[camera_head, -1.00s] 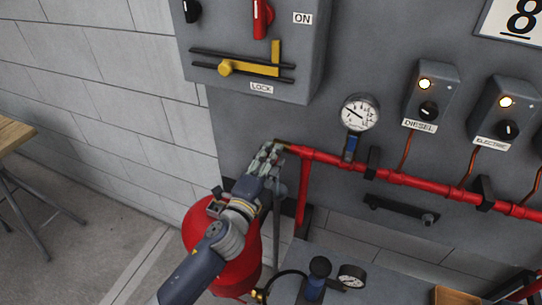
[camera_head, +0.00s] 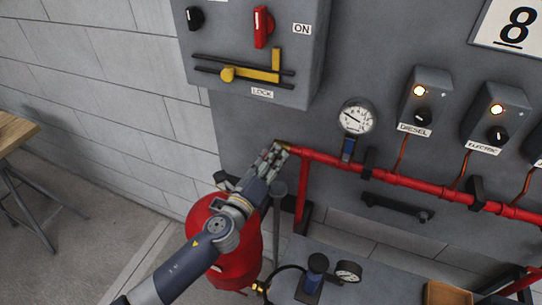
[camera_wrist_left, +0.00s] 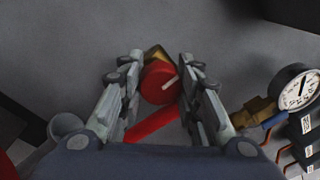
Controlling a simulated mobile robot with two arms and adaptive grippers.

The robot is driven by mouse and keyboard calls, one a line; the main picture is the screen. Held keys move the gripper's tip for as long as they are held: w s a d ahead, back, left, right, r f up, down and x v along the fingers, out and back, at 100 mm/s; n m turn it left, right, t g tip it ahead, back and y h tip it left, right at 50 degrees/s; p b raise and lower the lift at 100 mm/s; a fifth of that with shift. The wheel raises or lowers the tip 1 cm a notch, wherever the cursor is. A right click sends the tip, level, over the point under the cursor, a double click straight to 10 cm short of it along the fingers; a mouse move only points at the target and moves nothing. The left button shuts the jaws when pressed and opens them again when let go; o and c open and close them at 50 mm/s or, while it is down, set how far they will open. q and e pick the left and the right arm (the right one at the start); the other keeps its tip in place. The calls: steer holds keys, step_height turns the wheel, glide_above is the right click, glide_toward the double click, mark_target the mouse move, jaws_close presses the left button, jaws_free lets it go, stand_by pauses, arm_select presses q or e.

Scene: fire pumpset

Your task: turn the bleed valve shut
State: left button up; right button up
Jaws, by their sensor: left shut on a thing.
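In the head view my left gripper (camera_head: 274,155) reaches the left end of the red pipe (camera_head: 340,164), where a little brass (camera_head: 283,145) shows. There the fingers hide the knob. My right gripper is in neither view.
A pressure gauge (camera_head: 356,117) with a blue-handled valve stands on the pipe to the right. A grey box with a yellow lever (camera_head: 250,72) hangs above. A red tank (camera_head: 235,255) stands below my left arm. Diesel (camera_head: 426,100) and electric (camera_head: 494,115) control boxes are further right.

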arm_select(q)
steer(key=shift+m, duration=0.3)
stand_by(0.4)
steer(key=o, duration=1.1)
steer(key=v, duration=1.2)
steer(key=shift+d, duration=0.1)
